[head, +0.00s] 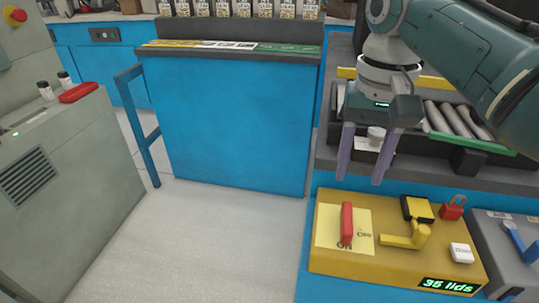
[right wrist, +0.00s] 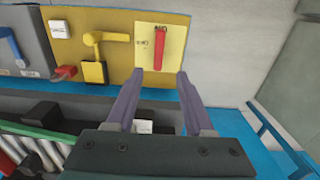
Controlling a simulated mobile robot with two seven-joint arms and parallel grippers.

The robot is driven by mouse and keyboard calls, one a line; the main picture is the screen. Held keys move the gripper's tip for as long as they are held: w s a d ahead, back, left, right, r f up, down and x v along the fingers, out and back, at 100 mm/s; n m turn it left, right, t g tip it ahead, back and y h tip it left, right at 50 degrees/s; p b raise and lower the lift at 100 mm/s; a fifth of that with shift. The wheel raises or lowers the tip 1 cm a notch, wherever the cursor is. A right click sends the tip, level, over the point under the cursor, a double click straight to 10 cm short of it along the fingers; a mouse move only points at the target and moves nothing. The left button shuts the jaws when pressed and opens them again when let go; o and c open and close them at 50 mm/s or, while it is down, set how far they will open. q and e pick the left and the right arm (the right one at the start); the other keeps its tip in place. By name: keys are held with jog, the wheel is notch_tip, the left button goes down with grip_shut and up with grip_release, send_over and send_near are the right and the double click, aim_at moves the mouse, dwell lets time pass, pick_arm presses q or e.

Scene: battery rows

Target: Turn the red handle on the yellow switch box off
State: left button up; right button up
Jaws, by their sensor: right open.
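The yellow switch box (head: 330,262) stands at the lower right of the head view. Its red handle (head: 347,224) sits on a pale yellow plate (head: 363,217) at the box's left, lined up with the ON mark; another mark is to its right. My right gripper (head: 360,180) is open and empty, pointing down above and behind the handle, apart from it. In the right wrist view, the red handle (right wrist: 159,48) lies just beyond and between the open fingertips (right wrist: 160,74). My left gripper is not in view.
Beside the red handle are a yellow lever (head: 405,240), a red padlock (head: 453,208) and a white block (head: 461,252). A grey box with a blue lever (head: 520,243) adjoins at right. A roller rack (head: 455,120) stands behind. Floor is clear at left.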

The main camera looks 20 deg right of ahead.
aim_at(348, 215)
notch_tip(348, 215, down, 10)
jog(key=b, duration=0.3)
jog(key=shift+s+b, duration=0.1)
jog(key=shift+b, duration=0.25)
jog(key=shift+r, duration=0.1)
jog(key=shift+c, duration=0.3)
grip_shut()
